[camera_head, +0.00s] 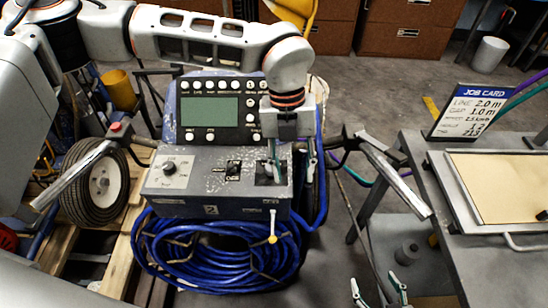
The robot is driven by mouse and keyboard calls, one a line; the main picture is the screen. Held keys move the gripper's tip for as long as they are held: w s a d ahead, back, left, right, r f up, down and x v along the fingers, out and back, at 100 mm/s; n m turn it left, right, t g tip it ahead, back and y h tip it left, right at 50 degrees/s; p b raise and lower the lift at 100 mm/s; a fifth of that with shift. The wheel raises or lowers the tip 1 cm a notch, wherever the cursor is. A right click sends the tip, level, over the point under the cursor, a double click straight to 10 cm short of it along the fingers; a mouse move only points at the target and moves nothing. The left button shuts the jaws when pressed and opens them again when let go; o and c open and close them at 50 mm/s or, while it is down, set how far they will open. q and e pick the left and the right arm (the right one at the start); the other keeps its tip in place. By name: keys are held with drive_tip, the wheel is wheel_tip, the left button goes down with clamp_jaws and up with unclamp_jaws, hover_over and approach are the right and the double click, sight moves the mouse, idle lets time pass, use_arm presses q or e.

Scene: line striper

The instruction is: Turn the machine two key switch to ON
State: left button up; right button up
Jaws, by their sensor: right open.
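The machine (160,205) is a grey control box marked "2". Its top has a dial (169,168), a small black labelled switch (233,168) and a dark fitting (268,180) at the right, partly covered by a finger of my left gripper. I cannot make out a key or its position. My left gripper (292,160) points down over the right end of the box, with its teal-tipped fingers apart. One finger is over the dark fitting, the other beyond the box's right edge; contact is unclear. My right gripper (377,290) is open and empty at the bottom edge.
A display panel (219,110) with buttons stands behind the box. Coiled blue hose (215,255) hangs in front, and a yellow-tipped lever (272,238) sticks out. Handlebars extend on both sides. A grey table (425,165) with a job card (470,112) stands at the right.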

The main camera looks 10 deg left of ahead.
use_arm(q)
drive_tip(key=w+a, duration=0.1)
drive_tip(key=a, duration=0.1)
drive_tip(key=w+a+r+t+y, duration=0.1)
drive_tip(key=w, duration=0.1)
drive_tip(key=w+a+n+y, duration=0.1)
drive_tip(key=w+a, duration=0.1)
drive_tip(key=shift+a+r, duration=0.3)
drive_tip(key=shift+r, duration=0.05)
drive_tip(key=shift+w+a+f+t, duration=0.15)
drive_tip(key=shift+f+t, duration=0.05)
drive_tip(key=shift+t, duration=0.1)
wheel_tip(320, 180, down, 7)
drive_tip(key=shift+f+b, duration=0.1)
drive_tip(key=shift+b, duration=0.45)
drive_tip(key=c, duration=1.1)
